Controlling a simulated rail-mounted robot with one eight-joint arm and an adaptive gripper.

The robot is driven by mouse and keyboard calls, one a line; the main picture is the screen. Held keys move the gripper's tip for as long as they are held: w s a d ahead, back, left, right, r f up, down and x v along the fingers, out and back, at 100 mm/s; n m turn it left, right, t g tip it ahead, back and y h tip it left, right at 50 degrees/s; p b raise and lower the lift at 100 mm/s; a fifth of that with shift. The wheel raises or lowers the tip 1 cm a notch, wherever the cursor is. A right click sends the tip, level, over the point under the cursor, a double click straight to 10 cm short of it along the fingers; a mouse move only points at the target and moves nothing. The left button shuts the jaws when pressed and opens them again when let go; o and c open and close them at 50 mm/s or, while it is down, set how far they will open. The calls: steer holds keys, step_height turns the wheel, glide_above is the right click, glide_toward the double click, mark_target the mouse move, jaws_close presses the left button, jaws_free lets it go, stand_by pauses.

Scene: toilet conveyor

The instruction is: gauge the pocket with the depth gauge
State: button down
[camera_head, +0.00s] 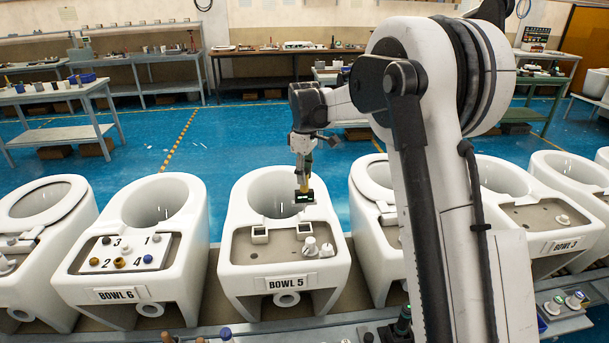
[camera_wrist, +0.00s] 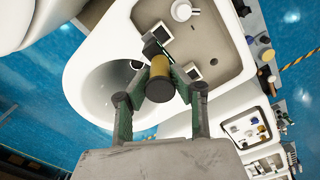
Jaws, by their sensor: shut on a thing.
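My gripper (camera_head: 303,168) hangs over the bowl marked BOWL 5 (camera_head: 240,268), near the front edge of its opening. It is shut on the depth gauge (camera_head: 304,197), which has a dark body with a small lit green display. In the wrist view the gauge (camera_wrist: 158,78) shows a yellow barrel and a black round end between the fingers. Two small square white-framed pockets, one left (camera_head: 259,235) and one right (camera_head: 304,231), sit on the bowl's grey deck. They also show in the wrist view, one (camera_wrist: 193,70) clear and one (camera_wrist: 161,33) partly behind the gauge. The gauge is above the deck, apart from both.
BOWL 6 (camera_head: 118,270), with numbered plugs, is to the left; another bowl (camera_head: 374,215) is close on the right, partly behind my arm. Workbenches (camera_head: 270,52) line the back beyond open blue floor.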

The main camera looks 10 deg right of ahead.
mark_target(305, 201)
steer(key=shift+f+b, duration=2.1)
steer(key=shift+f, duration=0.9)
steer(key=shift+f+b, duration=1.5)
steer(key=shift+f, duration=0.55)
steer(key=shift+r, duration=0.2)
steer(key=shift+r+p, duration=1.3)
steer(key=shift+r, duration=1.55)
